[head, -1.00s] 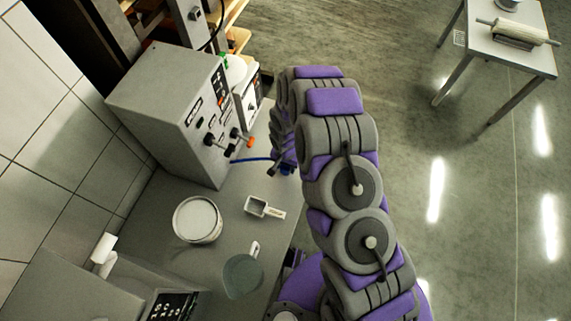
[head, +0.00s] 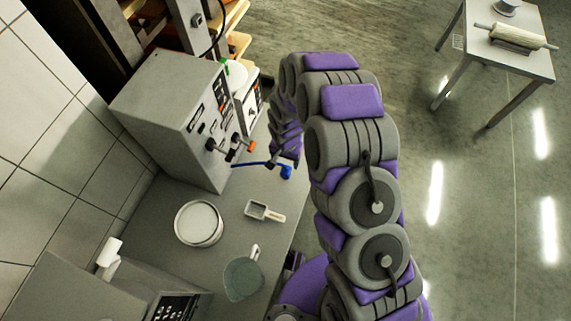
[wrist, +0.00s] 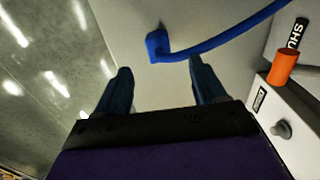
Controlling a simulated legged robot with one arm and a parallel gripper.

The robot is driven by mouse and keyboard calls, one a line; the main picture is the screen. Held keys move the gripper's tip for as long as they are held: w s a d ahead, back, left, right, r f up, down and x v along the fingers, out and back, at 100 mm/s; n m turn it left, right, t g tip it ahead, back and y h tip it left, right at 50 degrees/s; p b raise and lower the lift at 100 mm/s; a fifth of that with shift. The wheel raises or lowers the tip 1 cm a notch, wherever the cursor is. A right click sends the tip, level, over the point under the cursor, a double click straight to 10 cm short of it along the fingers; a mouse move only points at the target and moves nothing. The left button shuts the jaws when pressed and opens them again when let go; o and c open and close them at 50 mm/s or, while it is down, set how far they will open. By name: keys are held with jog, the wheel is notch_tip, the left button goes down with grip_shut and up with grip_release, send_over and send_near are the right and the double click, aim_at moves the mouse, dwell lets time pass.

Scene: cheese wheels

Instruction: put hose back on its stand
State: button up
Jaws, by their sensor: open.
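The blue hose (head: 262,164) runs from the front of the grey control box (head: 180,125) toward the counter's right edge. Its blue end piece (head: 286,171) lies at that edge, just below my gripper in the head view. In the wrist view the end piece (wrist: 157,44) lies on the light counter, with the hose (wrist: 225,38) leading off to the upper right. My gripper (wrist: 160,85) is open with nothing between its two dark blue fingers. The end piece is ahead of the fingertips and apart from them. I cannot make out the stand.
The counter (head: 165,190) holds a white round tub (head: 198,223), a small scoop (head: 264,210) and a grey jug (head: 243,277). An orange knob (wrist: 283,67) is close at right in the wrist view. A separate table (head: 510,50) with a rolling pin stands far right.

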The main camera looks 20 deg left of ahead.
aim_at(286, 169)
notch_tip(286, 169, up, 9)
jog(key=p, duration=0.1)
jog(key=shift+r, duration=0.2)
jog(key=shift+r, duration=0.1)
dwell(0.4)
jog(key=s+d+r, duration=0.4)
jog(key=d+r, duration=0.4)
jog(key=r, duration=0.1)
jog(key=s+d+r, duration=0.3)
jog(key=d+r, duration=0.5)
jog(key=r, duration=0.2)
jog(key=s+d+r, duration=0.2)
jog(key=s+d, duration=0.1)
jog(key=s, duration=0.3)
jog(key=s+d+r+g, duration=0.1)
jog(key=s+d+r, duration=0.2)
jog(key=s, duration=0.4)
jog(key=s+d+r+n, duration=0.1)
jog(key=s+d+r, duration=0.2)
jog(key=s, duration=0.3)
jog(key=shift+s+d+r+g, duration=0.25)
jog(key=shift+s+d+g, duration=0.15)
jog(key=shift+d, duration=0.5)
